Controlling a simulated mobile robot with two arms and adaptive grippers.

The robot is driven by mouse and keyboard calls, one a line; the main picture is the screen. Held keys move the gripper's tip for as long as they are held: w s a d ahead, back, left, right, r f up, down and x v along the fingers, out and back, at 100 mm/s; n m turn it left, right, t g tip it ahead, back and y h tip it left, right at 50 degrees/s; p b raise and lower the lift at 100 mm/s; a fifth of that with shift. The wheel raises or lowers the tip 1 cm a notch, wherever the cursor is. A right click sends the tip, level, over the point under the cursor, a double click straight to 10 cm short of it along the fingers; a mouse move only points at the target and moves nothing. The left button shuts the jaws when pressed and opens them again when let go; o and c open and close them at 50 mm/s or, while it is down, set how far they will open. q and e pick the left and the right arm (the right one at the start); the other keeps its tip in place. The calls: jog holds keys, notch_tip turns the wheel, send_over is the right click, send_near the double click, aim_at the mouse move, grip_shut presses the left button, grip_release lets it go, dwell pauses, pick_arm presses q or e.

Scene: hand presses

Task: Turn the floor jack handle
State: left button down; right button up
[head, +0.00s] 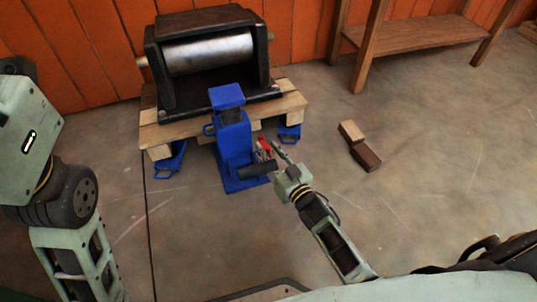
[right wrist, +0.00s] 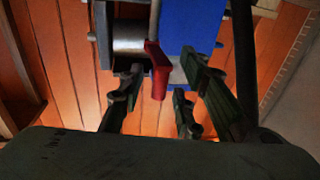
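The blue floor jack (head: 233,140) stands upright on the concrete in front of the wooden pallet. Its small red handle (head: 265,149) sticks out at its right side, above a dark cylindrical part (head: 257,169). My right gripper (head: 279,153) is just right of the red handle. In the right wrist view, my right gripper (right wrist: 163,78) is open, its fingers apart on both sides of the red handle (right wrist: 158,70). I cannot tell whether any finger touches it. The blue jack body (right wrist: 190,28) is behind. My left arm shows at the left edge; its gripper is out of view.
A heavy black-framed roller (head: 208,52) rests on the pallet (head: 180,131), which has blue supports (head: 171,160) under it. Two wooden blocks (head: 366,156) lie on the floor to the right. A wooden bench (head: 415,34) stands behind. The floor right of the jack is mostly clear.

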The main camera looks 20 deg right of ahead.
jog(key=shift+w, duration=0.25)
grip_shut()
dwell(0.5)
